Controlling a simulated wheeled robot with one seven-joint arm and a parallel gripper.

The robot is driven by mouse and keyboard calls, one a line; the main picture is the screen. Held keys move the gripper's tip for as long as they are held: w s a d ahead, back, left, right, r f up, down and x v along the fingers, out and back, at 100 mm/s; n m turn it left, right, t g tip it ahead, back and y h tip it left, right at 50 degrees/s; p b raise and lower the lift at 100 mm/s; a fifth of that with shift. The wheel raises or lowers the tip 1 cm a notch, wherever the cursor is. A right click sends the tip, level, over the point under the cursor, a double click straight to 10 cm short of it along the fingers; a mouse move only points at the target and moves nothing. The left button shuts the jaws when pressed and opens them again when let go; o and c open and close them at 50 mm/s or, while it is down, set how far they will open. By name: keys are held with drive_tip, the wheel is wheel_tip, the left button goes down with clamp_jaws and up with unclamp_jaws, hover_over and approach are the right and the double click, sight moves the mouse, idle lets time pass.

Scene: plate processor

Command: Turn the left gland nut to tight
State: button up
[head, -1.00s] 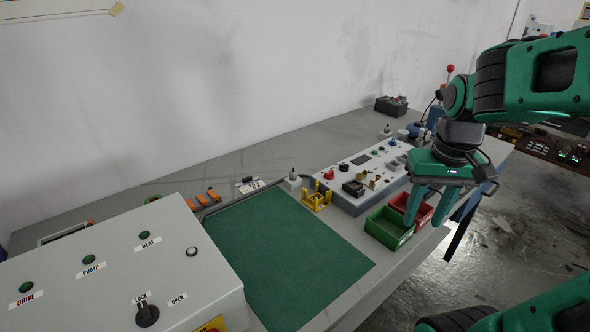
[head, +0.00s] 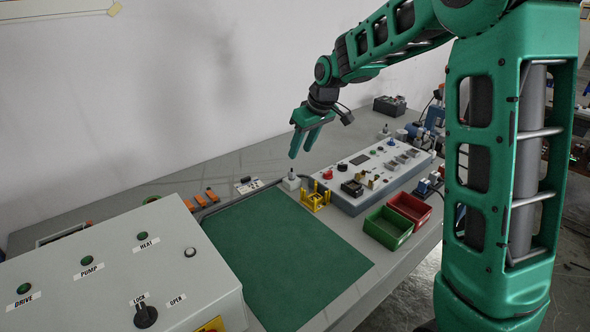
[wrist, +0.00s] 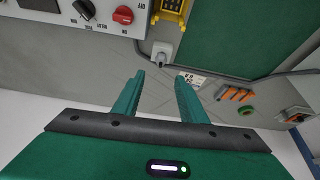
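In the wrist view a grey fitting (wrist: 161,52) with a cable lies just beyond the fingertips. A similar fitting (head: 385,131) stands farther right, behind the control panel. My gripper (head: 301,154) is above and near the left fitting, fingers pointing down. In the wrist view my gripper (wrist: 160,76) has its fingers apart with nothing between them. Whether the nut is tight cannot be told.
A yellow frame (head: 315,197) and the grey control panel (head: 350,196) with knobs stand right of the fitting. Green (head: 388,228) and red (head: 409,207) bins are at the bench's front edge. Orange pieces (head: 212,195) lie to the left. The green mat (head: 285,250) is bare.

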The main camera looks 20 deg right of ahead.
sight(293, 171)
drive_tip(key=x, duration=1)
drive_tip(key=shift+s+f, duration=0.1)
drive_tip(key=shift+f, duration=0.05)
clamp_jaws()
drive_tip(key=shift+d, duration=0.4)
drive_tip(key=shift+a, duration=0.15)
